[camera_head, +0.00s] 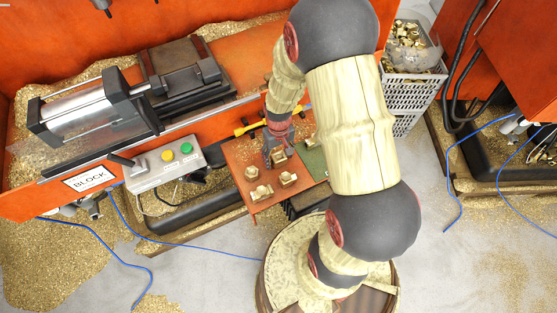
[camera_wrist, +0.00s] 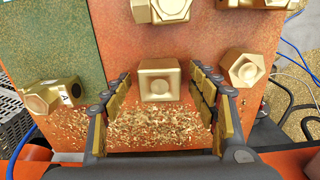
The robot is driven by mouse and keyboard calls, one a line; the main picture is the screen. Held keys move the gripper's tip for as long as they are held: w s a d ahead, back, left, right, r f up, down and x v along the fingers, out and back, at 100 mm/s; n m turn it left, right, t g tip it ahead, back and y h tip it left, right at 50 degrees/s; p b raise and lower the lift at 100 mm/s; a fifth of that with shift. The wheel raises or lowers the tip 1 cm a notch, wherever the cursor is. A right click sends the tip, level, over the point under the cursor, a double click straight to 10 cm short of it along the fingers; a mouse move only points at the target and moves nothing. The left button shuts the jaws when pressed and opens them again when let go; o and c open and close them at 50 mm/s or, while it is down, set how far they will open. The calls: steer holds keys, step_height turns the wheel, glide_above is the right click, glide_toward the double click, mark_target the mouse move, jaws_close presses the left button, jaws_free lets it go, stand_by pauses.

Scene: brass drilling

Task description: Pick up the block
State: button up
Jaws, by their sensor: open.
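Several brass blocks lie on a small orange table (camera_head: 238,157). In the wrist view, one brass block (camera_wrist: 158,80) lies between the two fingers of my open gripper (camera_wrist: 159,95), toward the fingertips, with gaps to both fingers. In the head view, my gripper (camera_head: 272,150) is low over the far part of the table, and a block (camera_head: 278,157) shows beside it. Other blocks (camera_head: 261,193) and (camera_head: 288,179) lie nearer the front. The wrist view also shows a block at the right (camera_wrist: 243,69), one at the left (camera_wrist: 52,95) and one at the top (camera_wrist: 160,10).
A green mat (camera_wrist: 45,45) covers part of the table. A grey control box (camera_head: 166,163) with yellow and green buttons and a clamp machine (camera_head: 100,108) stand at the left. A grey crate (camera_head: 412,90) stands at the right.

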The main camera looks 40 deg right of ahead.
steer(key=shift+f, duration=0.4)
steer(key=shift+c, duration=0.9)
jaws_close()
steer(key=shift+r, duration=0.1)
